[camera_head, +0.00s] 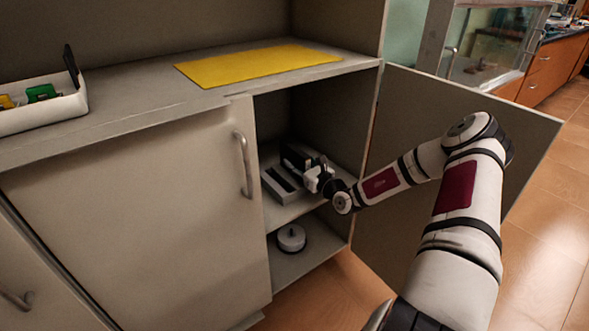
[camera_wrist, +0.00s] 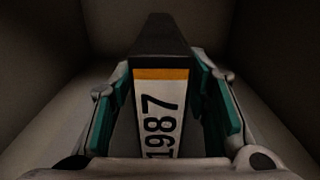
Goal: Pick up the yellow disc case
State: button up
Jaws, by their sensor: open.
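My gripper (camera_head: 318,174) reaches into the open cabinet, at its middle shelf. In the wrist view my gripper (camera_wrist: 163,85) is open, with a teal-padded finger on each side of a dark upright case (camera_wrist: 160,50). The case has a white label reading 1987 and a yellow-orange stripe (camera_wrist: 163,74). Dark gaps show between the pads and the label, though I cannot tell whether either pad touches lower down. In the head view the case is mostly hidden by my gripper. A small yellow piece (camera_head: 6,101) lies in the white box at the far left; I cannot tell its type.
A grey slotted holder (camera_head: 277,185) stands on the shelf beside my gripper. A white round object (camera_head: 291,237) sits on the shelf below. The open cabinet door (camera_head: 400,120) is behind my arm. The counter holds a yellow mat (camera_head: 250,66) and a white box (camera_head: 50,110).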

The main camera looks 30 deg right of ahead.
jog(key=shift+w, duration=0.65)
grip_shut()
jog(key=shift+r, duration=0.15)
